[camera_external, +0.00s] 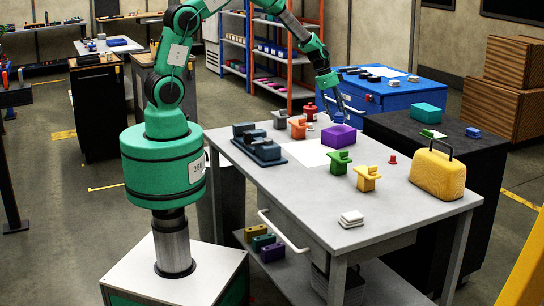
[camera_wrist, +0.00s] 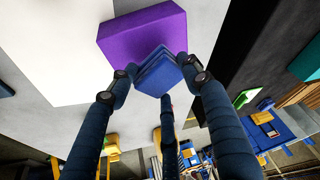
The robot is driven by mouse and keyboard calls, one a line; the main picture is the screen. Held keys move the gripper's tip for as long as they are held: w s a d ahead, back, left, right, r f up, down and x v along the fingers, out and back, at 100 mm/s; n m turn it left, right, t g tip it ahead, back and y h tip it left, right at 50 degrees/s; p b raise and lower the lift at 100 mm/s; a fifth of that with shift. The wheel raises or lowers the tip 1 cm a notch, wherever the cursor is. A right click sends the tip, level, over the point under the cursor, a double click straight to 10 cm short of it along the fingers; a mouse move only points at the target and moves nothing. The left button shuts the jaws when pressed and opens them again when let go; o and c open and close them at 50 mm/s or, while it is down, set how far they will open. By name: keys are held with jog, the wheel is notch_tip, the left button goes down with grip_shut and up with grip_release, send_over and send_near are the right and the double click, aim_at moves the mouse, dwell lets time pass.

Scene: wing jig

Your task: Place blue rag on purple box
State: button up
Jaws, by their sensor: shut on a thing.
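The purple box (camera_external: 338,136) sits on the grey table beside a white sheet; it also fills the upper middle of the wrist view (camera_wrist: 130,38). The blue rag (camera_wrist: 158,76) is a small folded block pinched between the fingers of my gripper (camera_wrist: 160,72). In the wrist view it overlaps the near edge of the purple box. I cannot tell whether it touches the box. In the external view my gripper (camera_external: 340,108) hangs just behind and above the box, and the rag is not clearly visible there.
Green (camera_external: 340,161) and yellow (camera_external: 367,178) blocks stand in front of the purple box, with a small red piece (camera_external: 392,159) to the right. A yellow case (camera_external: 437,174) stands at the right end.

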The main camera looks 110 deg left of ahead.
aim_at(336, 114)
jog(key=shift+f+b, duration=0.35)
jog(key=shift+f, duration=1.4)
jog(key=shift+f, duration=0.1)
jog(key=o, duration=1.2)
jog(key=shift+c, duration=0.2)
jog(key=p+v, duration=0.1)
jog(key=v, duration=1.1)
